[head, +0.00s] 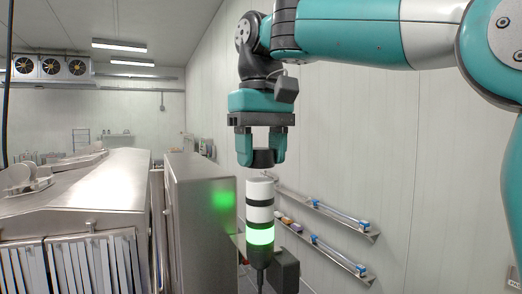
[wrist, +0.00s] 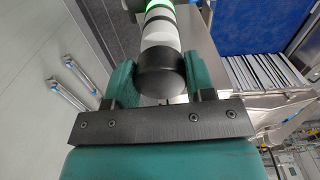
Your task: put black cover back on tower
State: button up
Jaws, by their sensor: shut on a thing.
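The signal tower (head: 260,212) stands upright, with white and black bands and a lit green section near its lower part. My gripper (head: 263,157) is above it, pointing down, shut on the black cover (head: 263,158). The cover hides the tower's top end in that view.
A grey metal cabinet (head: 203,225) stands left of the tower, beside a large steel machine (head: 85,195) with a strip curtain (head: 95,262). Two wall shelves (head: 325,217) with small items are on the right. A pale wall is behind the tower.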

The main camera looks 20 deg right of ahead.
aim_at(261, 148)
jog(key=shift+f+b, duration=0.85)
jog(key=shift+f, duration=0.25)
dwell(0.3)
jog(key=o, duration=1.1)
jog(key=shift+c, duration=0.2)
jog(key=shift+r, duration=3.8)
